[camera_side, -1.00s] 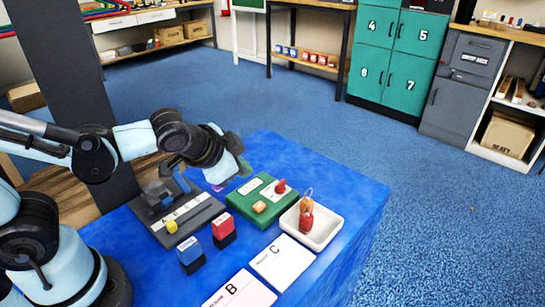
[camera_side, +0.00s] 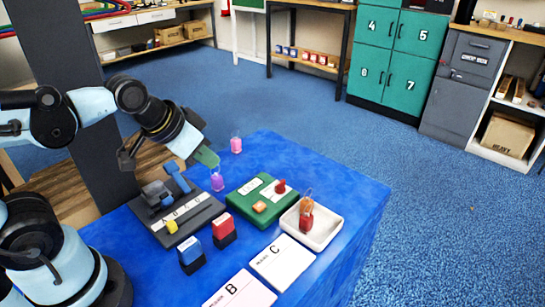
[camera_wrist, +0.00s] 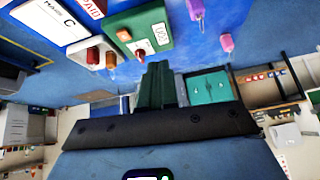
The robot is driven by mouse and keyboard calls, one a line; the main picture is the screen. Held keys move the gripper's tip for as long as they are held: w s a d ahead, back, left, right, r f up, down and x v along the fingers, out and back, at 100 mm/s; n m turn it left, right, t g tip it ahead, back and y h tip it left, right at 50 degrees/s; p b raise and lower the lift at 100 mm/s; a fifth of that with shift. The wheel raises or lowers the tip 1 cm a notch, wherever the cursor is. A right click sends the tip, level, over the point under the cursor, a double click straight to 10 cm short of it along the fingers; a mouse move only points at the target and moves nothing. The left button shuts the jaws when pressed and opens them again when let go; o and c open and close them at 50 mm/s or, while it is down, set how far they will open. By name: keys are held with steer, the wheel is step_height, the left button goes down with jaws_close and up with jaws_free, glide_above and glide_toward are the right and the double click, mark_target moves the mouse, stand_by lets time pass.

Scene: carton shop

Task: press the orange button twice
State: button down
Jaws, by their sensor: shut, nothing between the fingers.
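The orange button (camera_side: 259,207) sits on a green box (camera_side: 245,199) on the blue table. In the wrist view the orange button (camera_wrist: 124,35) shows near the top, on the green box (camera_wrist: 150,22). A red knob (camera_side: 281,187) stands on the same box, to the right of the orange button; it also shows in the wrist view (camera_wrist: 140,56). My gripper (camera_side: 209,158) is above the table, up and to the left of the box, apart from it. In the wrist view my gripper's green fingers (camera_wrist: 159,72) are together with nothing between them.
A white tray (camera_side: 328,236) with red and orange items stands right of the box. A dark panel (camera_side: 190,222) with levers is at left. Red and blue blocks, white cards B and C, and purple (camera_side: 217,181) and pink (camera_side: 236,145) pieces surround it.

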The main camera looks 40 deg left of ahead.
step_height(320, 180, up, 2)
steer(key=w+d+r+m+g, duration=0.1)
steer(key=w+d+m+g, duration=0.2)
steer(key=m, duration=0.4)
steer(key=m+g, duration=0.4)
steer(key=m, duration=0.6)
glide_above(260, 205)
steer(key=shift+r, duration=0.3)
step_height(260, 205, down, 14)
